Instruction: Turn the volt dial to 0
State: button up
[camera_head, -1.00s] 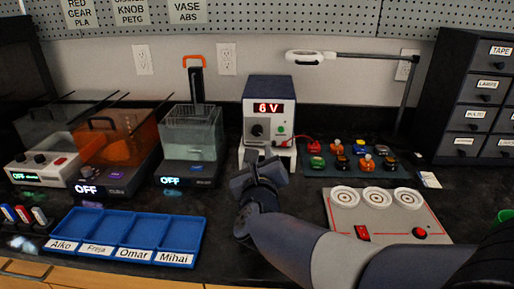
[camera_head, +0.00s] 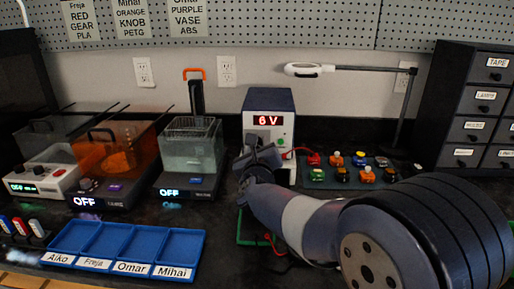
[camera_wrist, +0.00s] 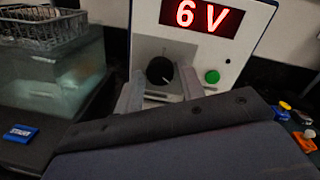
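The power supply (camera_head: 283,98) is a dark blue box with a pale front, standing at the back of the bench. Its red display (camera_head: 268,120) reads 6 V; it also shows in the wrist view (camera_wrist: 202,16). The volt dial (camera_wrist: 160,69) is a round black knob with a light pointer mark aimed to the lower right. My gripper (camera_wrist: 162,86) is open, its two pale fingers apart, left and right of the dial's lower part in the picture. I cannot tell whether they touch it. In the head view my gripper (camera_head: 258,152) hides the dial.
A green button (camera_wrist: 212,76) is right of the dial. A clear tank (camera_head: 190,152) with a basket stands left of the supply. A board with several coloured parts (camera_head: 352,170) lies right. A blue tray (camera_head: 125,247) is front left. A lamp (camera_head: 304,70) reaches overhead.

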jog(key=shift+c, duration=0.5)
jog(key=c, duration=0.6)
jog(key=shift+n, duration=0.3)
jog(key=n+h+p, duration=0.1)
jog(key=n+p, duration=0.4)
jog(key=n, duration=0.6)
jog(key=n+p, duration=0.6)
jog(key=n, duration=0.4)
jog(key=shift+a+n+g+h+p, duration=0.2)
jog(key=shift+n+g+h+p, duration=0.1)
jog(key=shift+n+g+h, duration=0.1)
